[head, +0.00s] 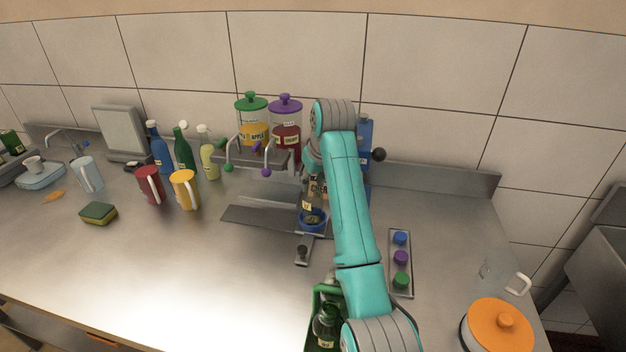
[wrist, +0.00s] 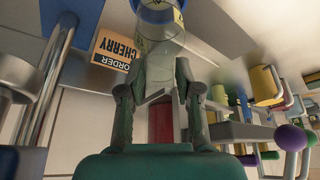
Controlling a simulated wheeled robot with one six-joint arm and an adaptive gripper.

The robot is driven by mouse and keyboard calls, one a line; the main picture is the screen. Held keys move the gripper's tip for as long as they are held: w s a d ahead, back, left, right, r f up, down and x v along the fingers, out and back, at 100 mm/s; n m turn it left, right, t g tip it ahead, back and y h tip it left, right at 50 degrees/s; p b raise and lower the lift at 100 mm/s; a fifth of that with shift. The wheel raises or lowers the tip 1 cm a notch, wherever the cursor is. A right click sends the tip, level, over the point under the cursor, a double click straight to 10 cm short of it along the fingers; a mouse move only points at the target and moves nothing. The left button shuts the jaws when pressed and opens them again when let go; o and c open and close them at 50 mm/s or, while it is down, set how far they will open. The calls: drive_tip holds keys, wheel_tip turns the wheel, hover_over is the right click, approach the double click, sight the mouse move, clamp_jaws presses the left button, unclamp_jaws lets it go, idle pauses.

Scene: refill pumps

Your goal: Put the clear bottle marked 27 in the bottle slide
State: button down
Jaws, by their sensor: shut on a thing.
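My gripper (head: 312,180) is over the counter, in front of the pump dispensers, mostly hidden by my arm in the head view. In the wrist view my gripper (wrist: 160,85) is shut on a clear bottle (wrist: 161,52) with a pale label. The bottle (head: 307,200) is roughly upright in the head view, its lower end at the blue ring-shaped holder of the bottle slide (head: 314,222). The blue holder also shows at the top of the wrist view (wrist: 155,12). I cannot tell whether the bottle is fully seated. Its number is not legible.
Green-lidded (head: 251,120) and purple-lidded (head: 286,120) dispensers stand behind. An order card reading CHERRY (wrist: 114,48) is close by. Red (head: 150,186) and yellow (head: 185,189) mugs stand left. A tray of coloured caps (head: 401,290) and an orange-lidded pot (head: 498,327) are right. A green crate (head: 325,292) holds bottles in front.

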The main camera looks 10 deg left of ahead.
drive_tip(key=shift+s+d+f, duration=0.1)
drive_tip(key=shift+s+f, duration=0.05)
drive_tip(key=shift+f, duration=0.85)
drive_tip(key=c, duration=0.7)
unclamp_jaws()
drive_tip(key=shift+r, duration=4.65)
